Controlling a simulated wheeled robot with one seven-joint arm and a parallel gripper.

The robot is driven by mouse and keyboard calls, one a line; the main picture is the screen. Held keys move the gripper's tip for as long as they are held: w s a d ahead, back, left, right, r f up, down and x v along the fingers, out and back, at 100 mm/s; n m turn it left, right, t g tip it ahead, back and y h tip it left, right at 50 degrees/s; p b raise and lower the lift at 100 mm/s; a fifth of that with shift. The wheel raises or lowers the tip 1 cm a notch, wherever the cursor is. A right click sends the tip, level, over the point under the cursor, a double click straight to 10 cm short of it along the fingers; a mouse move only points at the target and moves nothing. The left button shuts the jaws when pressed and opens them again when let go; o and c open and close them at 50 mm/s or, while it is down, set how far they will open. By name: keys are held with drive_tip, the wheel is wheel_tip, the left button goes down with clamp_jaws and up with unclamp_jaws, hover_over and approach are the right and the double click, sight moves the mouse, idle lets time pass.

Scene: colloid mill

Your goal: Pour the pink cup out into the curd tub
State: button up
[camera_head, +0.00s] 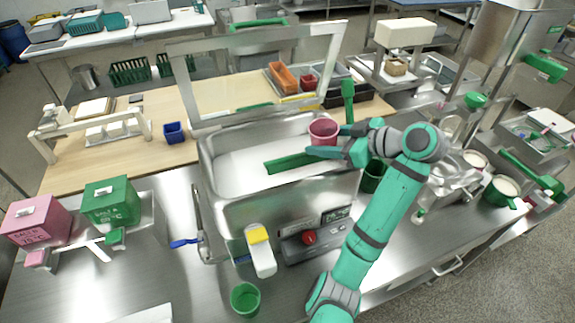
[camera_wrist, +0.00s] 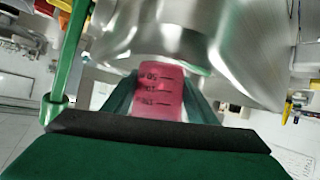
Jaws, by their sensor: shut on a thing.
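The pink cup (camera_head: 323,130) is held over the right part of a large steel tub (camera_head: 207,150) with a whitish bottom or content; I take this for the curd tub. The cup looks roughly upright, with its open mouth facing up in the head view. My gripper (camera_head: 331,143) comes from the right and is shut on the cup. In the wrist view the pink cup (camera_wrist: 160,92) sits between my gripper's fingers (camera_wrist: 160,104), its dark level marks facing the camera. What the cup holds cannot be made out.
A green upright handle (camera_head: 348,100) stands behind the cup. A dark green cup (camera_head: 373,175) is close below my wrist. A control box (camera_head: 312,237) stands in front.

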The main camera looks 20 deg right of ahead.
sight(313, 138)
drive_tip(key=shift+s+a+f, duration=0.1)
drive_tip(key=shift+a+f, duration=0.15)
drive_tip(key=shift+f, duration=0.1)
drive_tip(key=shift+s+a+r+n+h, duration=0.1)
drive_tip(key=shift+a+r+n+h, duration=0.25)
drive_tip(key=shift+n+h, duration=0.25)
drive_tip(key=shift+s+a+r+n+t+h, duration=0.25)
drive_tip(key=shift+a+r+n+h, duration=0.25)
drive_tip(key=shift+a+n, duration=0.1)
drive_tip(key=shift+s+a+r+n+t+h, duration=0.25)
drive_tip(key=shift+a+r+n+h, duration=0.15)
drive_tip(key=shift+a+n+h, duration=0.15)
drive_tip(key=shift+a+r+n+h, duration=0.2)
drive_tip(key=shift+r+n+h, duration=0.25)
drive_tip(key=shift+h, duration=0.1)
drive_tip(key=shift+f+n+t+h, duration=0.3)
drive_tip(key=shift+n+t+h, duration=0.1)
drive_tip(key=shift+n+t, duration=0.1)
drive_tip(key=shift+r+n+t+h, duration=0.3)
drive_tip(key=shift+r+n+h, duration=0.2)
drive_tip(key=shift+n, duration=0.1)
drive_tip(key=shift+s+a+r+n+h, duration=0.1)
drive_tip(key=shift+a+r+n+h, duration=0.05)
drive_tip(key=shift+r+n+h, duration=0.3)
drive_tip(key=shift+s+a+f+n+t, duration=0.15)
drive_tip(key=shift+a+f+n+t, duration=0.15)
drive_tip(key=shift+n+t, duration=0.1)
